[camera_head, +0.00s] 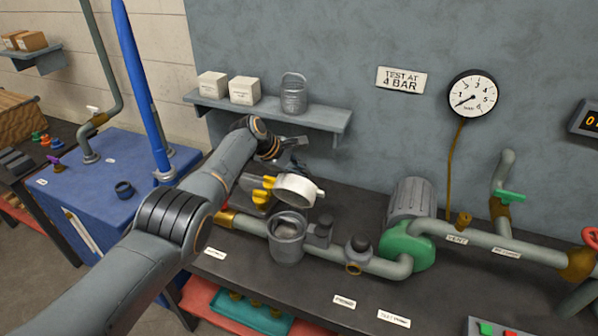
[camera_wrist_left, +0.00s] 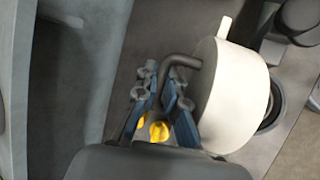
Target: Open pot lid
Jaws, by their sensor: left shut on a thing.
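The pot (camera_head: 287,243) is a grey cylinder set in the pipe line on the bench, and its top is open with a grey inside showing. The lid (camera_head: 299,188) is an off-white round cap, held in the air above and just behind the pot, tilted and apart from it. In the left wrist view, the blue-grey fingers (camera_wrist_left: 163,98) are shut on the lid's dark bent handle (camera_wrist_left: 180,64), and the lid (camera_wrist_left: 230,97) fills the right side. My right gripper is not in view.
A green pump (camera_head: 408,247) and pipes run along the dark bench (camera_head: 300,292) to the right. A wall shelf (camera_head: 270,112) with two boxes and a metal can stands above and behind the gripper. A blue cabinet (camera_head: 100,205) is at the left.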

